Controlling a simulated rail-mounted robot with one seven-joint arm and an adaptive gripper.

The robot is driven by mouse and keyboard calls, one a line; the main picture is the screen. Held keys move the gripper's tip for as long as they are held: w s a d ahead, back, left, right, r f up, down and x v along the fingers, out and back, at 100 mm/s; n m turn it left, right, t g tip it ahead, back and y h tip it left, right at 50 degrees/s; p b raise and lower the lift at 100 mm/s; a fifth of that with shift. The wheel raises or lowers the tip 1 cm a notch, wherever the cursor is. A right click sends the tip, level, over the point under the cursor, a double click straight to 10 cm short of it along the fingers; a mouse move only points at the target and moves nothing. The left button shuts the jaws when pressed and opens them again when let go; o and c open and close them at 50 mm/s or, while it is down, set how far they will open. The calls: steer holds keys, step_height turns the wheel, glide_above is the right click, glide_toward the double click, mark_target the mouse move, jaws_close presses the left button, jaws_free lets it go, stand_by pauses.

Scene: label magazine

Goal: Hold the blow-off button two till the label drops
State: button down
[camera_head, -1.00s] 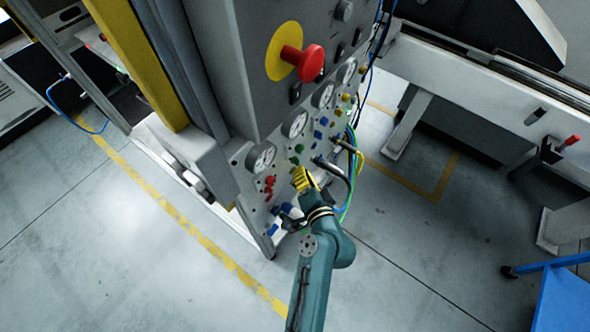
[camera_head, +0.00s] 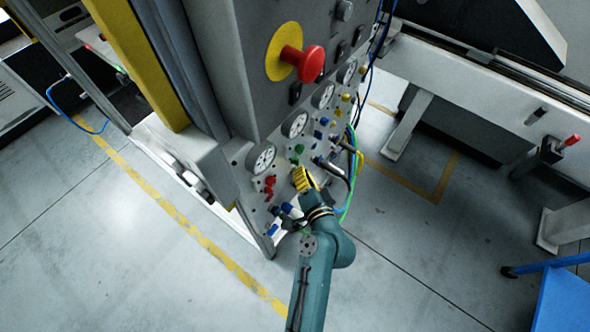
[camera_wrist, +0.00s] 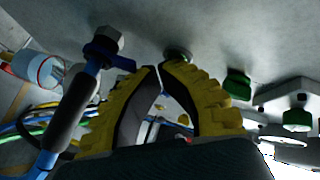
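My gripper (camera_head: 303,178) is at the lower part of the grey control panel (camera_head: 270,140), its yellow ribbed fingers pointing at the panel face. In the wrist view my gripper (camera_wrist: 160,67) has its two fingertips together, with nothing seen held between them. No number shows on any button, so which is blow-off button two is unclear. No label can be made out.
A large red mushroom button (camera_head: 310,63) on a yellow disc sticks out above. Round gauges (camera_head: 295,124) run along the panel. Hoses (camera_head: 352,165) hang right of my gripper. In the wrist view a blue fitting with a dark hose (camera_wrist: 75,105) stands close on the left.

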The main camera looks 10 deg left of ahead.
steer(key=shift+s+f, duration=0.1)
steer(key=shift+f, duration=0.05)
steer(key=shift+s+d, duration=0.5)
steer(key=shift+d, duration=0.05)
steer(key=shift+w, duration=0.1)
steer(key=shift+d, duration=0.1)
steer(key=shift+s+d+b, duration=0.2)
steer(key=shift+s+d, duration=0.2)
steer(key=shift+d, duration=0.3)
steer(key=shift+s+d+b, duration=0.25)
steer(key=shift+s+d, duration=0.15)
steer(key=shift+d, duration=0.35)
steer(key=shift+s+d+b, duration=0.2)
steer(key=shift+s+d, duration=0.2)
steer(key=shift+d, duration=0.3)
